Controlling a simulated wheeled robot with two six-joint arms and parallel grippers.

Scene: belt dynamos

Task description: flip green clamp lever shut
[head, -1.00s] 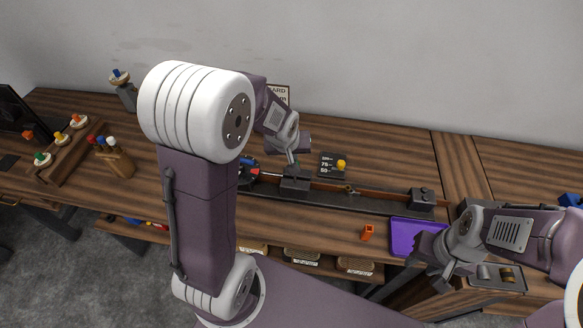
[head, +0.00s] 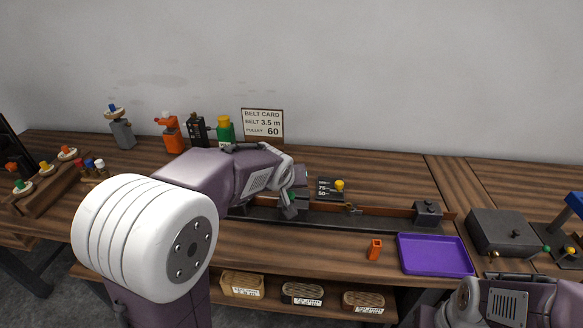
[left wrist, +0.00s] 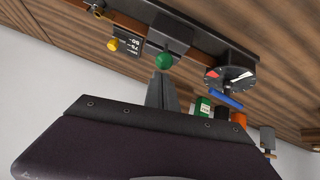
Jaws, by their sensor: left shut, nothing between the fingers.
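A green ball knob (left wrist: 163,61), which looks like the clamp lever's end, shows in the left wrist view beside a dark block (left wrist: 167,34) on the long rail. My left gripper (left wrist: 162,92) is shut and empty, with its fingertips just short of the knob; I cannot tell whether they touch. The lever's arm is not clear. My right wrist shows at the bottom right, its fingers out of frame.
A gauge (left wrist: 230,78) and a plate with a yellow knob (head: 339,186) flank the clamp. A purple tray (head: 436,255) and an orange piece (head: 375,249) lie at the front. Several coloured units and a belt card (head: 262,123) stand at the back.

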